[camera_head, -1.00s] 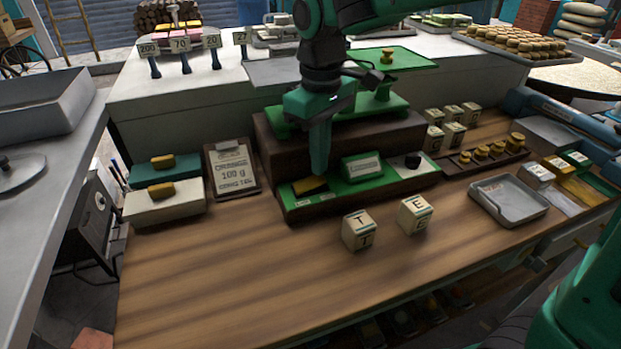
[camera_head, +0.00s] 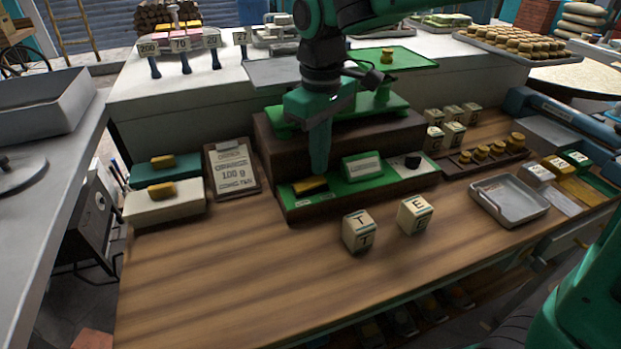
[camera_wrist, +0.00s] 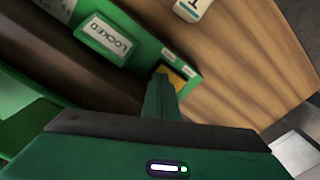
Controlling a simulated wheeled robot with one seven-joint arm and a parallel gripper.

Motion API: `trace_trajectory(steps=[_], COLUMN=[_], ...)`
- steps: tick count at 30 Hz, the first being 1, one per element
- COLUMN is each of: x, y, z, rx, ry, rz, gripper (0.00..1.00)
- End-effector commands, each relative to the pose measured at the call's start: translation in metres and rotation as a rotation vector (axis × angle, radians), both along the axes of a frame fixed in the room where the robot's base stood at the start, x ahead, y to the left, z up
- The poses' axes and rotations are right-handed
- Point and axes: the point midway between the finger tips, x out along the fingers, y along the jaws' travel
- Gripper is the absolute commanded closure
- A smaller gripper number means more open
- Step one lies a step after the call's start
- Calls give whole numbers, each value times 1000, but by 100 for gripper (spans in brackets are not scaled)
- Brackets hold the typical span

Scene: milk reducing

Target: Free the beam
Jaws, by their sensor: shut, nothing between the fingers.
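A dark brown scale base (camera_head: 350,199) stands on the wooden counter with a green front panel. On the panel's left is a yellow piece (camera_head: 311,185) between small labels. A small sign (camera_head: 361,168) is in the middle, and it reads LOCKED in the wrist view (camera_wrist: 108,38). My gripper (camera_head: 318,172) points down, shut and empty, just over the yellow piece. In the wrist view its fingers partly cover the yellow piece (camera_wrist: 175,73); I cannot tell whether they touch it.
Two lettered cubes (camera_head: 359,231) (camera_head: 415,214) stand in front of the base. A clipboard (camera_head: 232,168) stands to its left. A rack of brass weights (camera_head: 487,153) and a grey tray (camera_head: 508,199) are to the right. The front left counter is clear.

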Motion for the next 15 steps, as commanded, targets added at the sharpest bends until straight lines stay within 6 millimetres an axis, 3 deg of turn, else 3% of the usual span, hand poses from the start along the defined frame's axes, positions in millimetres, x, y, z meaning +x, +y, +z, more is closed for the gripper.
trace_trajectory(steps=[15], x=[0], y=[0], z=[-6], rx=[0], ry=[0], rz=[0], gripper=[100])
